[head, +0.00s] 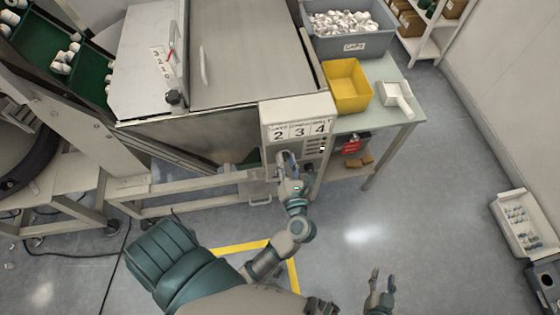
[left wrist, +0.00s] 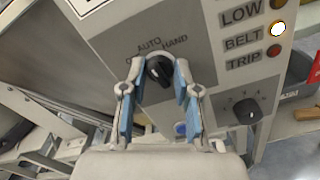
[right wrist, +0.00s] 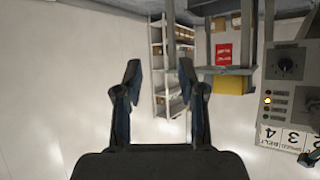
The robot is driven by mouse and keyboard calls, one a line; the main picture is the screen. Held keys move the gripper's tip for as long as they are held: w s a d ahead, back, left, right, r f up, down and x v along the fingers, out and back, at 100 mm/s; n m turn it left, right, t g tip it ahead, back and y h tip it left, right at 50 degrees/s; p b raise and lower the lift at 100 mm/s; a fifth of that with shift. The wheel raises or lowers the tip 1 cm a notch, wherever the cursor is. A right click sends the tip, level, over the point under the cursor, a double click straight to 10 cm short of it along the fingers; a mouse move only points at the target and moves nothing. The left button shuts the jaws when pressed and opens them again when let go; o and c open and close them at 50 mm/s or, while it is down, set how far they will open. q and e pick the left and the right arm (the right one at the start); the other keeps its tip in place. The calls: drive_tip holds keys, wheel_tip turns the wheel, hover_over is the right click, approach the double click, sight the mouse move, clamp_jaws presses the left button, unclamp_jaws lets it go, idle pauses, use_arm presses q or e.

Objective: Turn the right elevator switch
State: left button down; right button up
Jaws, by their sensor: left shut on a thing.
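A grey control panel (head: 268,128) with numbers on top stands at the centre. In the left wrist view a black switch knob (left wrist: 159,69) sits under the words AUTO and HAND. A second black knob (left wrist: 246,111), with a numbered scale, is lower right. My left gripper (left wrist: 155,72) has its fingers on both sides of the AUTO/HAND knob and is shut on it; it shows at the panel in the head view (head: 286,158). My right gripper (right wrist: 159,75) is open and empty, low right in the head view (head: 381,288). A panel knob (right wrist: 287,66) shows in the right wrist view.
Indicator lamps (left wrist: 278,29) line the panel's right side; the BELT lamp is lit. A table (head: 404,105) beside it holds a yellow bin (head: 347,84) and a grey caps bin (head: 350,42). A machine cabinet stands left. Open floor lies right.

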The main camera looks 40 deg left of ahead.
use_arm(q)
drive_tip(key=shift+d+r+m+p, duration=0.1)
drive_tip(key=shift+r+m+p, duration=0.2)
drive_tip(key=shift+m+p, duration=0.5)
drive_tip(key=shift+f+m+p, duration=0.1)
drive_tip(key=shift+m+p, duration=1)
drive_tip(key=shift+p, duration=0.15)
use_arm(e)
drive_tip(key=s+d+f+g+h, duration=0.1)
drive_tip(key=s+d+f+g, duration=0.15)
drive_tip(key=s+g, duration=0.35)
drive_tip(key=s+d+f+g+h, duration=0.1)
drive_tip(key=s+d+f+g, duration=0.15)
drive_tip(key=s, duration=0.55)
use_arm(q)
drive_tip(key=shift+m+p, duration=0.7)
drive_tip(key=shift+p, duration=0.35)
drive_tip(key=m+p, duration=0.2)
drive_tip(key=p, duration=0.1)
drive_tip(key=m+p, duration=0.3)
drive_tip(key=shift+f, duration=0.25)
drive_tip(key=shift+f+m, duration=0.1)
drive_tip(key=shift+m, duration=0.2)
use_arm(e)
drive_tip(key=s+f, duration=0.2)
drive_tip(key=f, duration=0.8)
drive_tip(key=s+f+g, duration=0.1)
drive_tip(key=s+f, duration=0.2)
drive_tip(key=f, duration=0.8)
drive_tip(key=shift+d+f, duration=0.2)
